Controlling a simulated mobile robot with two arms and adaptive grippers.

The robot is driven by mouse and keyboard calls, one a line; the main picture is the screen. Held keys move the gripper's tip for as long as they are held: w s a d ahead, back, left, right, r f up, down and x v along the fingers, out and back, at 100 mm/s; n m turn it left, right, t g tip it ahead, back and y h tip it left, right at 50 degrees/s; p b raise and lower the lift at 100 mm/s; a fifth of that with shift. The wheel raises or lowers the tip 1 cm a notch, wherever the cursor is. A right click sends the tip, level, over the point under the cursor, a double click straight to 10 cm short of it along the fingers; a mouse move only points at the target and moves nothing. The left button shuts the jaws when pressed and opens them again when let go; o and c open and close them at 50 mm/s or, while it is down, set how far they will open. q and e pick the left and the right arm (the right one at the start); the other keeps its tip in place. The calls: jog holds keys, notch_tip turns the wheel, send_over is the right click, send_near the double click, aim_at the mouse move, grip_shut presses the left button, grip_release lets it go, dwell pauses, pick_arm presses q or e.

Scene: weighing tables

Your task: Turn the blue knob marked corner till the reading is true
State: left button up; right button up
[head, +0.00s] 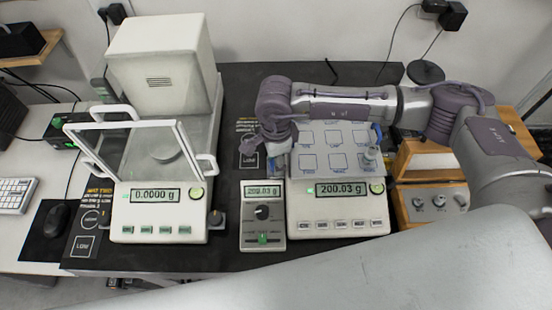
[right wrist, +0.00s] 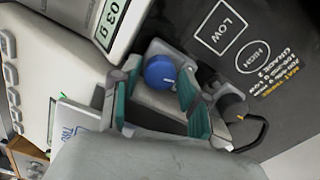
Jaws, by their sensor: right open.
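The blue knob (right wrist: 158,71) sits on a pale housing beside the balance in the right wrist view. My right gripper (right wrist: 157,92) is open, with its teal-padded fingers on either side of the knob; I cannot tell whether they touch it. In the head view my right gripper (head: 277,158) points down at the back left corner of the right balance (head: 338,212), largely covering that corner. This balance's display (head: 343,189) reads 200.03 g. A second blue knob (head: 377,132) shows at its back right. No corner marking is legible. My left gripper is out of view.
A small display box (head: 263,234) with a dark dial stands left of the right balance. The draft-shield balance (head: 158,227) at left reads 0.0000 g. A wooden stand (head: 430,201) is at right.

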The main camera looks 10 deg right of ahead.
notch_tip(320, 180, up, 12)
dwell(0.4)
